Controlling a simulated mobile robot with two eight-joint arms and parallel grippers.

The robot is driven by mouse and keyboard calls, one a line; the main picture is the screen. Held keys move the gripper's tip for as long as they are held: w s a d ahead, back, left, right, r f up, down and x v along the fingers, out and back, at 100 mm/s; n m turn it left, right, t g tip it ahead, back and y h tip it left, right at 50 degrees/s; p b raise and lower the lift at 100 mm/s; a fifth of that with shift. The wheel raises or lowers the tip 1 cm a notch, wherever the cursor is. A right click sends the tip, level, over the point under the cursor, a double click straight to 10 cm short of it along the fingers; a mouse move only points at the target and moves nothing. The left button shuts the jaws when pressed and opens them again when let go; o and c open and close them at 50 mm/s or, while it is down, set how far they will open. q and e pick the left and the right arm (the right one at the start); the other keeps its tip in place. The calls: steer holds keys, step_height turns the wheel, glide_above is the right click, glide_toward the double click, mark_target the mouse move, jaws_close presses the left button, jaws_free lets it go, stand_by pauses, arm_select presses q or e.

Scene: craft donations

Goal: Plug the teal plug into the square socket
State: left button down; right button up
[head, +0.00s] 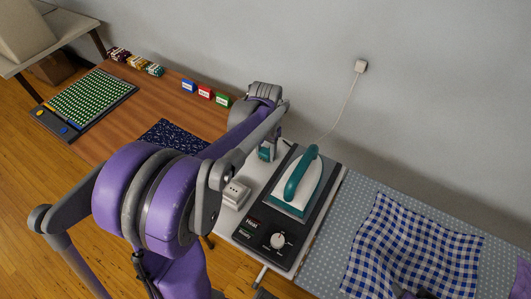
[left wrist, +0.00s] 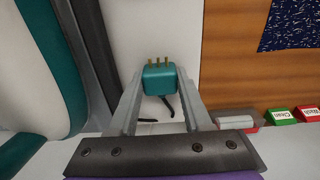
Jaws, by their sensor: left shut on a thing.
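The teal plug (left wrist: 160,80) sits between the fingers of my left gripper (left wrist: 160,88) in the left wrist view. Its brass-coloured prongs point up the picture, away from the gripper, and stand free. In the head view my left gripper (head: 267,148) holds the teal plug (head: 265,154) at the far end of the white surface, left of the iron. A white socket block (head: 236,193) lies nearer, beside the black iron stand. The shapes of its openings are too small to tell. The plug is apart from it.
A teal and white iron (head: 303,184) rests on a black stand with a dial (head: 278,241). A cord runs up to a wall outlet (head: 361,67). Blue checked cloth (head: 412,245) lies at right. Small labelled boxes (head: 205,93) and a peg board (head: 90,100) stand at left.

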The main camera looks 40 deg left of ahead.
mark_target(265, 151)
arm_select(q)
step_height(265, 151, up, 10)
steer(key=shift+r+p, duration=0.1)
steer(key=shift+p, duration=0.2)
stand_by(0.4)
